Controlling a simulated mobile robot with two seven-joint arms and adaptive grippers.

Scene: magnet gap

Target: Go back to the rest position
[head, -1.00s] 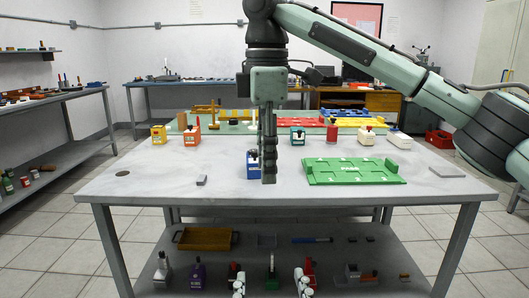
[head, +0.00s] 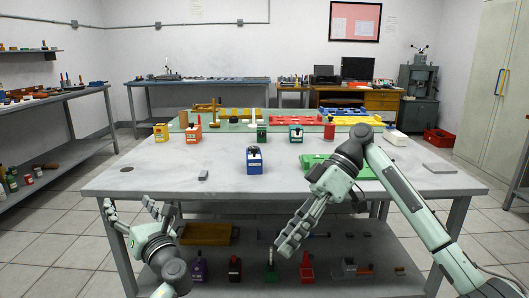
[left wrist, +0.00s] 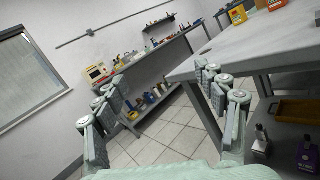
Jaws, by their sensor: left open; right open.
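My left gripper (head: 132,210) is in front of the table's front left edge in the head view, with its fingers spread and nothing between them. In the left wrist view its two fingers (left wrist: 160,110) stand wide apart over the floor. My right gripper (head: 290,242) is in front of the table's front edge, right of the middle, tilted down to the left. It is open and holds nothing that I can see. Its forearm passes in front of part of the green tray (head: 316,161).
The table (head: 220,185) stands close in front of both grippers, with a lower shelf (head: 225,262) holding several tools. A blue box (head: 255,160) and a small grey block (head: 203,175) are on top. Floor is free on the left (head: 50,250).

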